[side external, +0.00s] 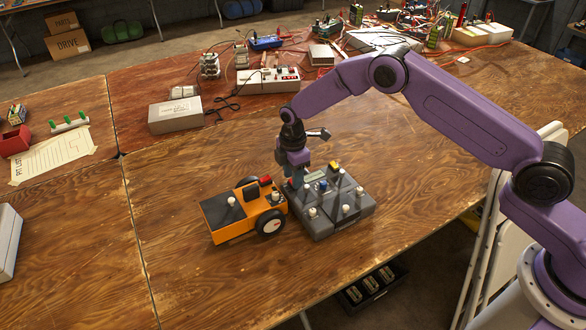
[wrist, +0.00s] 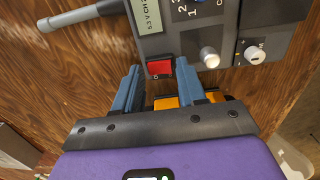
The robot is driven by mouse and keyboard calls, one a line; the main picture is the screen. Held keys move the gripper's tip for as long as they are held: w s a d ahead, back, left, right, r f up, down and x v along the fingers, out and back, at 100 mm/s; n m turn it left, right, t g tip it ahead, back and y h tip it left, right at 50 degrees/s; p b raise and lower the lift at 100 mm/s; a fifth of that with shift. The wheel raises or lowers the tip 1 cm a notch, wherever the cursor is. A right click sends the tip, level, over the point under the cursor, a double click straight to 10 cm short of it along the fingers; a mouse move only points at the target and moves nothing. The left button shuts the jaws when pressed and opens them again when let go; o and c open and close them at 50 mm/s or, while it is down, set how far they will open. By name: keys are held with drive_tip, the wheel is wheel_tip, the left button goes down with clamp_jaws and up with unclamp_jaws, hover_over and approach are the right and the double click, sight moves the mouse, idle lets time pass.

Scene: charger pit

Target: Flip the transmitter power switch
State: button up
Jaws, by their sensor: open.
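The transmitter (side external: 336,220) is a dark grey box with several knobs, lying on the wooden table. In the wrist view its body (wrist: 225,35) fills the upper right, with a green display (wrist: 147,17) and a grey rod (wrist: 80,16) at its left. The red power switch (wrist: 159,68) sits at the box's near edge in the wrist view; I cannot make it out in the side view. My gripper (side external: 297,182) points down at the transmitter's left edge. Its blue-grey fingers are open, one on each side of the red switch (wrist: 158,72), with nothing held. Contact cannot be told.
An orange wheeled robot (side external: 222,222) stands close against the transmitter's left side; part of it (wrist: 172,102) shows behind my fingers. A grey box (side external: 175,116), a white power strip (side external: 268,80) and cables lie farther back.

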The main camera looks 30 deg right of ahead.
wheel_tip(320, 180, up, 17)
drive_tip(key=shift+r, duration=0.2)
idle(0.3)
idle(0.4)
drive_tip(key=s+d+r+m, duration=0.1)
drive_tip(key=s+r, duration=0.3)
drive_tip(key=s, duration=0.6)
drive_tip(key=s+d+r+m, duration=0.15)
drive_tip(key=s+r, duration=0.25)
drive_tip(key=s, duration=0.7)
drive_tip(key=s+d+m, duration=0.1)
drive_tip(key=s+d, duration=0.5)
drive_tip(key=s, duration=0.4)
drive_tip(key=s+d+f+m, duration=0.1)
drive_tip(key=s+d+m, duration=0.1)
drive_tip(key=s+d, duration=0.4)
drive_tip(key=s, duration=0.4)
drive_tip(key=shift+s+f, duration=0.3)
drive_tip(key=shift+s, duration=0.05)
